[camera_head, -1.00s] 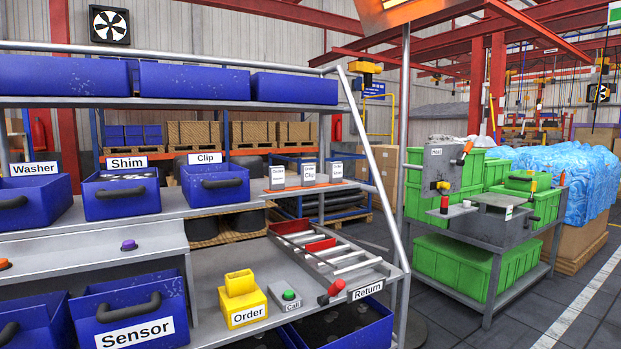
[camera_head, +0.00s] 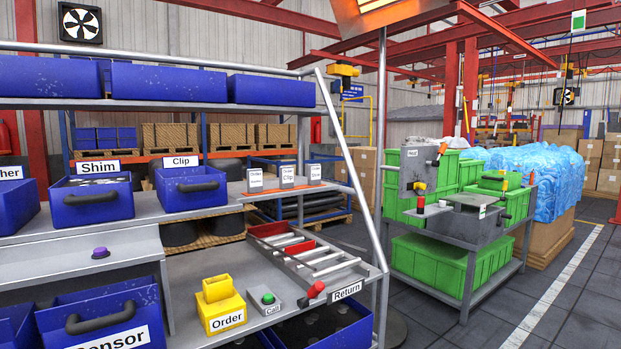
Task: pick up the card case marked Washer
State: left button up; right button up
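Three small grey card cases stand in a row on the upper shelf, right of the Clip bin: a left one (camera_head: 255,181), a middle one (camera_head: 287,177) and a right one (camera_head: 314,174). The middle one seems to read Order Clip. The lower words on the other two are too small to read, so I cannot tell which is marked Washer. Neither of my grippers is in view.
Blue bins stand on the same shelf: Washer (camera_head: 17,207), cut off at the left edge, Shim (camera_head: 91,204) and Clip (camera_head: 196,190). A slanted metal post (camera_head: 350,170) rises right of the cases. A yellow Order box (camera_head: 219,307) sits below.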

aim_at(254, 177)
jog(key=u, duration=1.8)
jog(key=i, duration=0.75)
jog(key=z, duration=2.4)
